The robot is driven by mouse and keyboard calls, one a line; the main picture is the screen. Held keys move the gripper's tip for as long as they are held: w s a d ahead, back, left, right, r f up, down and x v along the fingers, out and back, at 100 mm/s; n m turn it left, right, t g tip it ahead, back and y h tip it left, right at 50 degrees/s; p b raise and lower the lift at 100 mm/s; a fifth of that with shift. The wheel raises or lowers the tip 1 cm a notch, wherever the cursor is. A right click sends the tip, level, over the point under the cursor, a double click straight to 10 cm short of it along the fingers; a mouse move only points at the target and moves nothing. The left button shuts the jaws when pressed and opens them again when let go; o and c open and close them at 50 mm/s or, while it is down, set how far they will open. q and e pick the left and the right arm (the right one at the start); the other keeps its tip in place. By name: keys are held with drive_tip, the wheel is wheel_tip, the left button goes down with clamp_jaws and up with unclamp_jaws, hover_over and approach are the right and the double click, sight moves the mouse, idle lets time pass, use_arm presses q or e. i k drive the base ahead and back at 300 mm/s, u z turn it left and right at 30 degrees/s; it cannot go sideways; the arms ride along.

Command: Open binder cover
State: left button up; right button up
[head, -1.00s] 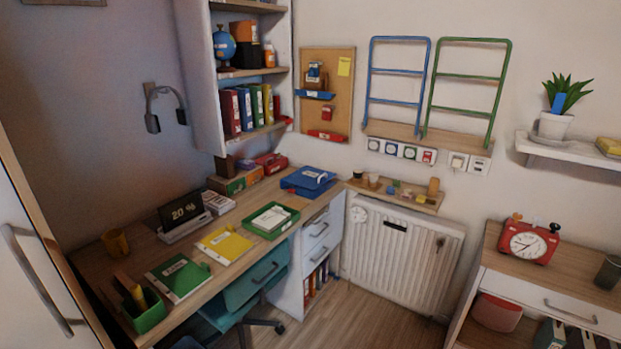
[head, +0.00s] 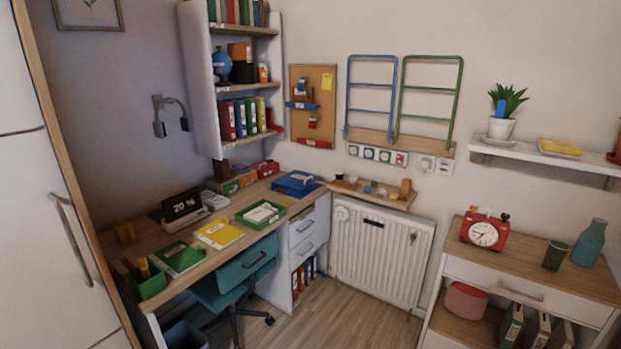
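In the head view a green binder (head: 181,259) lies flat on the desk at the left, its cover seemingly closed. A yellow binder (head: 219,234) lies to its right, also looking shut. A blue binder or box (head: 296,184) sits at the desk's back right corner. Upright red, green and yellow binders (head: 240,119) stand on the wall shelf, and more (head: 304,277) stand under the desk drawers. Which binder the task names cannot be told. Neither of my grippers is in view.
A teal chair (head: 236,279) stands at the desk's front. Wooden floor (head: 350,318) is clear before the radiator (head: 378,250).

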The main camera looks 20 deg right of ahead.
sight(297, 180)
drive_tip(key=z, duration=0.65)
drive_tip(key=i, duration=0.85)
drive_tip(key=z, duration=1.15)
drive_tip(key=i, duration=1.9)
drive_tip(key=u, duration=0.35)
